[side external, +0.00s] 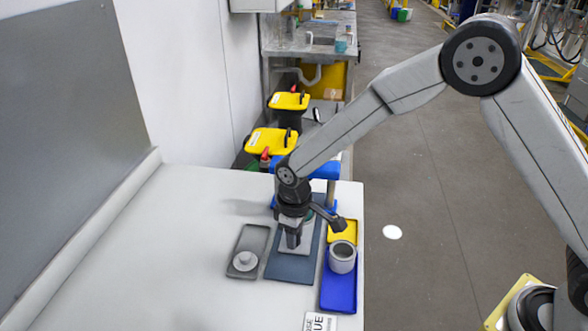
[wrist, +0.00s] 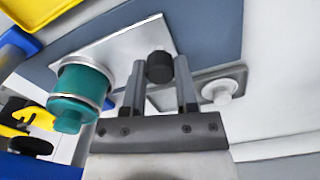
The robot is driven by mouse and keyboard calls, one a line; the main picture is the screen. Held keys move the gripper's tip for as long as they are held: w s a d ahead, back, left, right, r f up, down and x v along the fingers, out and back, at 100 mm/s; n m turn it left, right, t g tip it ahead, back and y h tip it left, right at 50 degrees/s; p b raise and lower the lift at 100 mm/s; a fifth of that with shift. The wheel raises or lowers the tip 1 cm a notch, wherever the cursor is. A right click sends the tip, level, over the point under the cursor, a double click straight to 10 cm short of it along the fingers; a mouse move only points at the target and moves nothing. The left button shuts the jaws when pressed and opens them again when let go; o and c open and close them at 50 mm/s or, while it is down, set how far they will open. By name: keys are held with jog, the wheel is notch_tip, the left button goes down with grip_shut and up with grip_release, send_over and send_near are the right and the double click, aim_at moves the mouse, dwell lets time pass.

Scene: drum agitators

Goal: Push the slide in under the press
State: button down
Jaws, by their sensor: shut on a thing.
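The slide (wrist: 118,50) is a pale metal plate with a black knob (wrist: 159,66). It lies on a dark blue-grey base plate (side external: 290,270). My gripper (side external: 293,241) points down over the slide and is shut on the knob, which shows between the fingers in the wrist view (wrist: 160,85). The blue press (side external: 326,171) stands just behind my gripper at the far end of the base and is partly hidden by my arm. A teal round part with a metal band (wrist: 80,90) overlaps the slide's edge in the wrist view; I cannot tell whether it touches.
A grey tray (side external: 254,238) with a pale knobbed disc lies left of the base. At right are a blue tray (side external: 338,290) with a grey ring-shaped cup (side external: 342,257) and a yellow tray (side external: 342,230). Yellow-lidded bins (side external: 271,142) stand beyond. The left tabletop is clear.

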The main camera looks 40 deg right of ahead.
jog(key=w+d, duration=0.4)
jog(key=shift+c, duration=1.9)
grip_release()
jog(key=shift+r, duration=0.1)
jog(key=shift+r, duration=0.15)
notch_tip(320, 180, up, 7)
jog(key=shift+r, duration=0.2)
